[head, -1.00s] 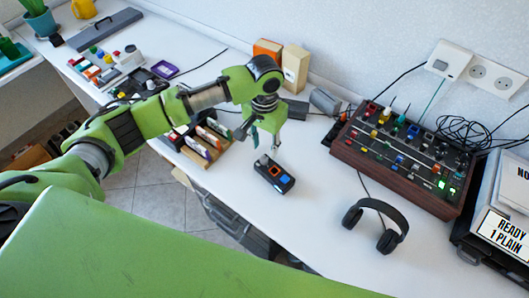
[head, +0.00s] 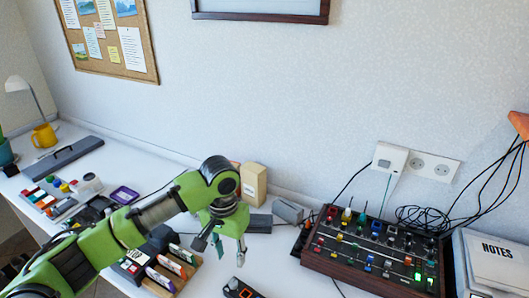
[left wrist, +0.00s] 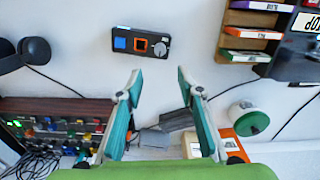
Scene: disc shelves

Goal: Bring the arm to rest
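My left arm (head: 130,225) reaches in from the left over the white desk, with its green and grey links bent downward at the wrist. My left gripper (head: 220,250) points down above the desk, its two fingers spread apart with nothing between them. In the left wrist view the open teal fingers (left wrist: 158,78) also show empty. A small black device (head: 240,289) with a blue and an orange square lies on the desk near the fingertips, apart from them; it shows whole in the left wrist view (left wrist: 141,43). My right gripper is out of view.
A mixer console (head: 375,250) with wooden sides stands right of the gripper. A wooden rack of labelled cases (head: 165,272) lies close under the arm. A cream box (head: 253,184) stands behind the wrist. Headphones (left wrist: 30,52) show in the left wrist view.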

